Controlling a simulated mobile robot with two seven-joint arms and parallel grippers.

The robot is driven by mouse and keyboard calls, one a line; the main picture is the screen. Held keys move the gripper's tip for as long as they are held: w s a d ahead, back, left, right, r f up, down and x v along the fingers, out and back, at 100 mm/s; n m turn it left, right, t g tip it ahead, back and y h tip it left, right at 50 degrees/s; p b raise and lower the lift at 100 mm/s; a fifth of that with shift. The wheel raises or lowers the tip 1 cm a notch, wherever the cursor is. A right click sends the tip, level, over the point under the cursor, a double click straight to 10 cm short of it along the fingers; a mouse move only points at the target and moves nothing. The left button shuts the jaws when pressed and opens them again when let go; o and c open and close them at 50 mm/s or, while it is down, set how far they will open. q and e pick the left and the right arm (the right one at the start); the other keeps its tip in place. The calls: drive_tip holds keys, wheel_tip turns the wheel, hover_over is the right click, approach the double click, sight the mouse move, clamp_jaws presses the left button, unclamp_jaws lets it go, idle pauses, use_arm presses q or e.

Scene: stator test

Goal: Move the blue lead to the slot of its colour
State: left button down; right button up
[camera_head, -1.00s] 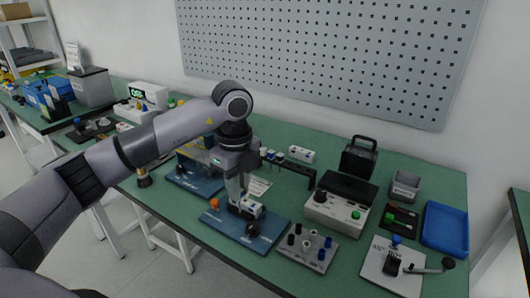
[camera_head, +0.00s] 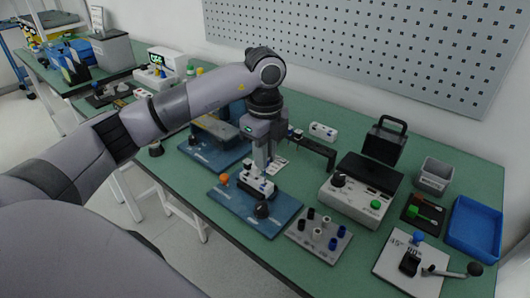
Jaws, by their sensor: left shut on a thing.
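My left gripper (camera_head: 262,171) points straight down over a small white-and-black block (camera_head: 258,189) on a blue base plate (camera_head: 232,212). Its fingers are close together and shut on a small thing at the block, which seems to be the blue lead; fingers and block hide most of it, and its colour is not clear. The plate also carries an orange knob (camera_head: 225,179) and a black knob (camera_head: 263,210). To the right, a grey plate (camera_head: 306,251) bears several black, white and blue posts, with blue ones (camera_head: 333,244) at its right side. My right gripper is not in view.
A dark rack (camera_head: 318,149) is behind the gripper. A white plate marked 45° (camera_head: 392,276) with a crank and a blue tray (camera_head: 470,238) are at the far right.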

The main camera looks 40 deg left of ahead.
use_arm(q)
drive_tip(key=shift+f, duration=0.35)
idle(0.7)
drive_tip(key=shift+f, duration=0.4)
idle(0.5)
drive_tip(key=shift+f+b, duration=0.4)
drive_tip(key=shift+f, duration=0.15)
drive_tip(key=shift+f, duration=0.15)
drive_tip(key=shift+f+b, duration=0.3)
drive_tip(key=shift+f, duration=0.15)
drive_tip(key=c, duration=1)
unclamp_jaws()
drive_tip(key=shift+r, duration=0.15)
